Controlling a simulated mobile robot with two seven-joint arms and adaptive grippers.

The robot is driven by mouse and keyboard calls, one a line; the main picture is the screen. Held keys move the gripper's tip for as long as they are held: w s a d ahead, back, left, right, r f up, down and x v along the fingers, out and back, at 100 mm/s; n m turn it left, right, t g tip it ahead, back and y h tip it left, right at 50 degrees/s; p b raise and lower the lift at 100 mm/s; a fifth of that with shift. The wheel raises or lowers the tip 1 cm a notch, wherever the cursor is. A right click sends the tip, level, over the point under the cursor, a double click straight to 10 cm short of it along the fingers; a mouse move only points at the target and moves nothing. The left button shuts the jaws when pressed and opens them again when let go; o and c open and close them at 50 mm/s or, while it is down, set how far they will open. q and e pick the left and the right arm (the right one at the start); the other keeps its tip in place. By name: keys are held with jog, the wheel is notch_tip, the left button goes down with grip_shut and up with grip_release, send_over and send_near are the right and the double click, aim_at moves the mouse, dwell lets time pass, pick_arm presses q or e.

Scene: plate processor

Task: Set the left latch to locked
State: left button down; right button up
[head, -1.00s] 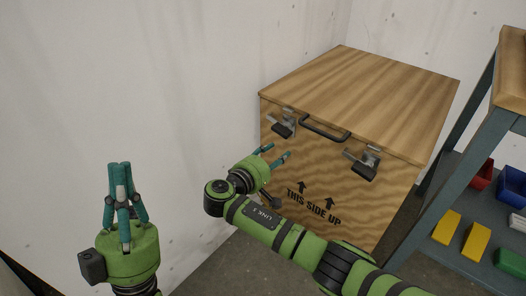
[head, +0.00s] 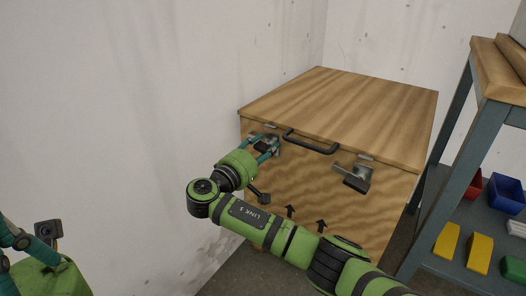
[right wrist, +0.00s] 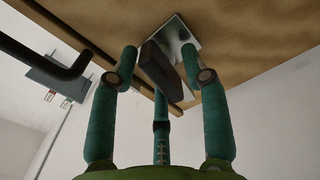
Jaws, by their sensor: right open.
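A wooden crate (head: 340,105) stands against the wall, with two latches on its front edge. The left latch (head: 267,148) is partly hidden behind my right gripper (head: 263,142). My right gripper is open, with its teal fingers around the latch. In the right wrist view, the latch's dark grip (right wrist: 158,66) sits between the spread fingers, in front of its metal plate (right wrist: 181,38); I cannot tell whether they touch. My left gripper (head: 14,240) is cut off at the left edge, far from the crate; its opening is unclear.
A black carry handle (head: 310,143) is just right of the left latch. The right latch (head: 355,177) sticks out farther right. A shelf rack (head: 462,155) with coloured bins stands to the right. The wall is close on the left.

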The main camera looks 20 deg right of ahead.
grip_shut()
